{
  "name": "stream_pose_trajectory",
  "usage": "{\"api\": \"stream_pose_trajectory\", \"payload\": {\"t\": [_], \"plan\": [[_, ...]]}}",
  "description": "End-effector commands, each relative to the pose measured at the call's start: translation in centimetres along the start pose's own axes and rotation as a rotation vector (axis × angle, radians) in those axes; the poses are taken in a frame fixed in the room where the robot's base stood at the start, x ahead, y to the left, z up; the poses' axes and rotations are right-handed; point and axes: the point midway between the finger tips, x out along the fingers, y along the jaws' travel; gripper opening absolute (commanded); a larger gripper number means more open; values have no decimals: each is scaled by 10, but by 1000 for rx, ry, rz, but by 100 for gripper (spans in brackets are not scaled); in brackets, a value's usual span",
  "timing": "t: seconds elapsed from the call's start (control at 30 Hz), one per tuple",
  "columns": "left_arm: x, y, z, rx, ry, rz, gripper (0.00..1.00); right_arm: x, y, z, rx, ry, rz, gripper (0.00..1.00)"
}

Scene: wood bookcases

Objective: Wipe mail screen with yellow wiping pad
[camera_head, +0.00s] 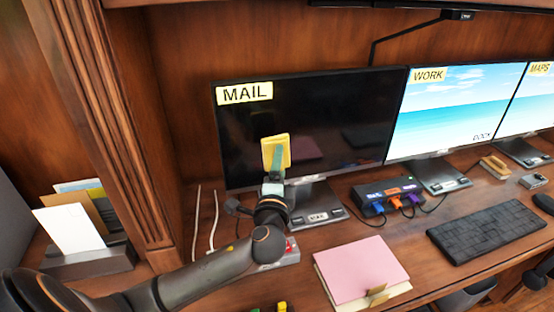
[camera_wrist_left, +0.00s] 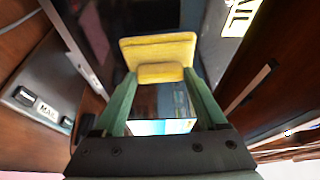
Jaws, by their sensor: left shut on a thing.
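The mail screen (camera_head: 345,120) is dark and carries a yellow MAIL label (camera_head: 244,92) at its upper left corner. My left gripper (camera_head: 274,170) is in front of the screen's lower left part, shut on the yellow wiping pad (camera_head: 283,150). In the left wrist view, the pad (camera_wrist_left: 158,50) sits upright between the green fingers of the left gripper (camera_wrist_left: 160,80), its flat face turned away toward the screen. I cannot tell whether the pad touches the screen. My right gripper is not in view.
The work screen (camera_head: 450,115) and maps screen (camera_head: 535,95) stand to the right. On the desk are a hub with cables (camera_head: 388,194), a keyboard (camera_head: 485,230) and a pink notepad (camera_head: 360,268). A wood post (camera_head: 125,150) and letter holder (camera_head: 90,262) are at left.

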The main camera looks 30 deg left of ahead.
Motion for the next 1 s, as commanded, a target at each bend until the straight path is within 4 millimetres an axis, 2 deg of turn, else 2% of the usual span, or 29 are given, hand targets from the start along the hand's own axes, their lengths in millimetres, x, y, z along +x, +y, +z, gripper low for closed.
{"api": "stream_pose_trajectory", "payload": {"t": [0.37, 0.7, 1.0], "plan": [[-3, 0, -1, 0, 1, 0, 30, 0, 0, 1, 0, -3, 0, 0], [-27, 0, -11, 0, 1, 1, 30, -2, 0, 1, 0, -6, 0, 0], [-29, 0, -12, 1, 0, -1, 30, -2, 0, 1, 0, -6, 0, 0]]}}
